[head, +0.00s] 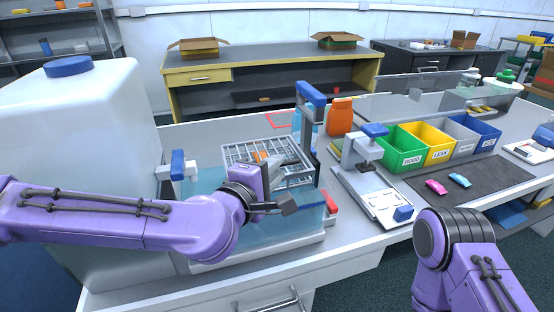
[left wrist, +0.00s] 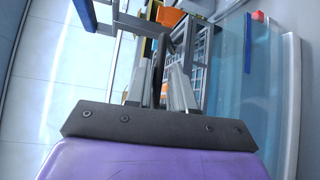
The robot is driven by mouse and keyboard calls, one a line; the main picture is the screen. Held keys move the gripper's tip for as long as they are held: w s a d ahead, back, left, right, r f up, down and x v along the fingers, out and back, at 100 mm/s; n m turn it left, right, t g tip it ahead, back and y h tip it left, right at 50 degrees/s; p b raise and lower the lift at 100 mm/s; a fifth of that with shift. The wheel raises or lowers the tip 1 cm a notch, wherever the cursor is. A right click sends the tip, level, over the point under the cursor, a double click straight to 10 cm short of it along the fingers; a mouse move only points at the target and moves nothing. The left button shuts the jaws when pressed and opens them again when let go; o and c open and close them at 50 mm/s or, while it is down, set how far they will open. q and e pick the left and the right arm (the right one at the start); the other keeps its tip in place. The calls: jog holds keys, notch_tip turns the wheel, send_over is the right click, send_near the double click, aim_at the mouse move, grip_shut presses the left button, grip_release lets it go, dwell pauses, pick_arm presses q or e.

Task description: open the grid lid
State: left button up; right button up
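The grid lid (head: 240,152) is a pale metal grid over the clear water tank (head: 205,185) in the head view. Part of its near side is hidden by my left gripper (head: 283,203), which is at the tank's near right part. In the left wrist view the fingers (left wrist: 160,88) point toward the grid (left wrist: 200,60). A dark, thin, curved piece stands between the fingers; I cannot tell whether they press on it. My right arm is at the lower right of the head view, with its gripper out of view.
A blue-topped post (head: 311,95) stands at the tank's far right corner. An orange bottle (head: 340,117) is behind it. A grey press-like device (head: 368,178) stands right of the tank. Colored bins (head: 401,160) are farther right. A large white container (head: 80,130) is at left.

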pick_arm(q)
jog(key=shift+w+d, duration=0.3)
jog(key=shift+w, duration=0.3)
jog(key=shift+c, duration=0.3)
